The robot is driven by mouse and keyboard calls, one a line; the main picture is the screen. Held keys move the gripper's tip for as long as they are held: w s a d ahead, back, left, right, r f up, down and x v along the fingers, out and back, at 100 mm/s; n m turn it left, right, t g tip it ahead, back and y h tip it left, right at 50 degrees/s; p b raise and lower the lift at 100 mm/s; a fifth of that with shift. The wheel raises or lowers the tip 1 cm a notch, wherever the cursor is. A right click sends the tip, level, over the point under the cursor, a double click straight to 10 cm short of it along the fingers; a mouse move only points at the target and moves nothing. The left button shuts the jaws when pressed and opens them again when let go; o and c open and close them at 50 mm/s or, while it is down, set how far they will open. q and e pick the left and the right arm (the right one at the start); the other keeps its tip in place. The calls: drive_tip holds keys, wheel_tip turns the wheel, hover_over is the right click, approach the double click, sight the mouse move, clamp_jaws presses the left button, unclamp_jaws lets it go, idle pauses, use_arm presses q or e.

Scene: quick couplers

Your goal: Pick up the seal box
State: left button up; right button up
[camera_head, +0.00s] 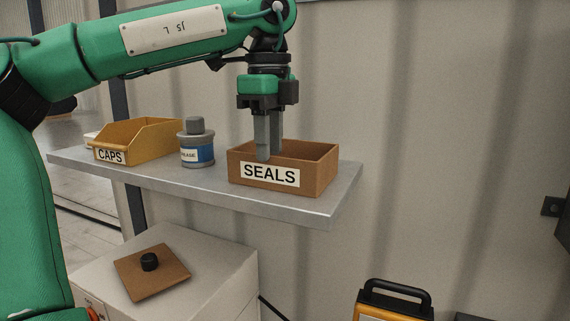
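The seal box is an open brown box (312,183) with a white SEALS label, standing on the right part of the grey shelf (330,207). My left gripper (268,156) points straight down at the box, with its fingertips over the left part of its opening, at the height of the rim. The near fingertip overlaps the front rim in the picture. I cannot tell whether it touches the box. The fingers overlap in this view, so the gap between them is unclear. The inside of the box is mostly hidden. My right gripper is not in view.
A grey tin (197,143) with a blue label stands left of the seal box, and a yellow CAPS bin (150,137) is further left. Below are a white cabinet (225,270) with a brown plate (170,278) and a yellow case (392,304). A ribbed wall is behind the shelf.

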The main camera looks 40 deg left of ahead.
sight(270, 186)
use_arm(q)
wheel_tip(270, 186, down, 4)
drive_tip(key=p, duration=0.2)
drive_tip(key=shift+s+r+p, duration=0.15)
drive_tip(key=shift+r+p, duration=0.05)
drive_tip(key=shift+p, duration=0.1)
drive_tip(key=shift+f, duration=0.45)
drive_tip(key=shift+s+d, duration=0.1)
drive_tip(key=shift+c, duration=1.1)
clamp_jaws()
